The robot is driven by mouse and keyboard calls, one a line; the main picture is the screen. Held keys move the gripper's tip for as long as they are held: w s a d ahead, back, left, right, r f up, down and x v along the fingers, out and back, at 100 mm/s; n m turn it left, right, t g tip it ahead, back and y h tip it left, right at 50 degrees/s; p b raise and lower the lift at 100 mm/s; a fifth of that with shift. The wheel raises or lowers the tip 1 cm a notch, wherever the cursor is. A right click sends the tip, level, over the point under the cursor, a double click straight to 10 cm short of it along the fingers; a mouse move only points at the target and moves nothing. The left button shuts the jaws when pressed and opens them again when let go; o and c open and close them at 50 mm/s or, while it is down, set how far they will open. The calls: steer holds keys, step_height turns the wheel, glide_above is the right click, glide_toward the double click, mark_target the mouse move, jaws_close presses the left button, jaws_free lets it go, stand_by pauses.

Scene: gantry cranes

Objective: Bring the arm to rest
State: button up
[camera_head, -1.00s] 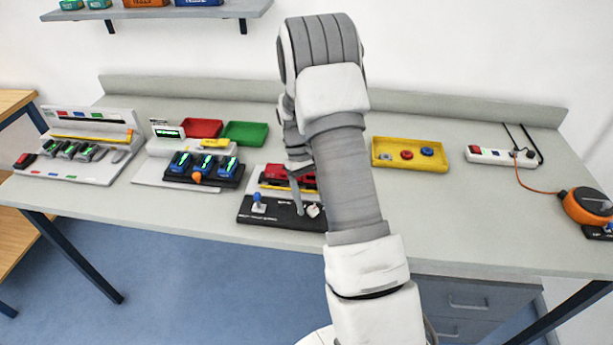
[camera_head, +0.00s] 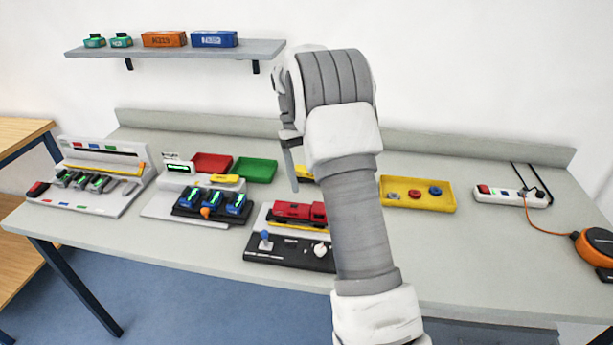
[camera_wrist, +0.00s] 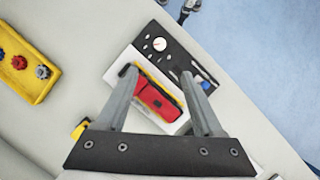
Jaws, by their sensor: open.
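My gripper (camera_wrist: 158,80) is open and empty in the wrist view, its two fingers spread apart. Beyond and between them a red locomotive (camera_wrist: 160,100) sits on its stand on the bench. In the head view my arm is raised over the bench (camera_head: 480,265). One finger of my gripper (camera_head: 289,170) shows at the left of the wrist, and the rest is hidden behind it. The red locomotive (camera_head: 299,213) stands below, behind a black control panel (camera_head: 290,254) with a blue lever and a white knob.
A charging rack (camera_head: 95,175) and a stand with blue units (camera_head: 210,203) are at the left. Red (camera_head: 211,162) and green (camera_head: 254,169) trays lie behind. A yellow tray (camera_head: 418,194), power strip (camera_head: 511,196) and orange reel (camera_head: 594,247) are at the right. A shelf (camera_head: 175,50) hangs above.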

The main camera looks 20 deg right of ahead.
stand_by(0.4)
steer(key=s+a+r+t, duration=0.5)
steer(key=s+a+r, duration=0.2)
steer(key=s+r, duration=0.5)
steer(key=s+a+t, duration=0.2)
steer(key=s, duration=0.5)
steer(key=s+a+t, duration=0.3)
steer(key=s, duration=0.4)
steer(key=shift+s+a+r+m, duration=0.15)
steer(key=shift+s+a+m, duration=0.1)
steer(key=shift+s+m, duration=0.1)
steer(key=shift+d, duration=0.1)
stand_by(0.3)
stand_by(0.3)
